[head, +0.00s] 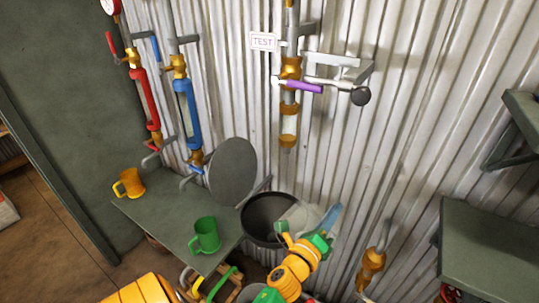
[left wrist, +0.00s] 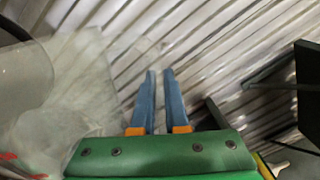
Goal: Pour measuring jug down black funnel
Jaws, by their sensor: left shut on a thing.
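The measuring jug (head: 298,217) is clear and see-through, held at the mouth of a dark round vessel (head: 262,213) by the corrugated wall. This vessel may be the black funnel; its lower part is hidden, so I cannot tell. My left gripper (head: 333,212), with blue fingers, is shut at the jug's right side. In the left wrist view the jug's clear wall (left wrist: 75,85) fills the left, and the fingers (left wrist: 160,85) are nearly together; the part they grip is hard to see. I cannot tell the jug's tilt or whether it holds liquid. My right gripper is not in view.
A grey-green table (head: 160,222) at left carries an orange mug (head: 130,183) and a green mug (head: 205,236). A grey disc (head: 232,172) stands behind it. Pipes and a purple-handled valve (head: 300,86) are on the wall. Another table (head: 490,245) stands at right.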

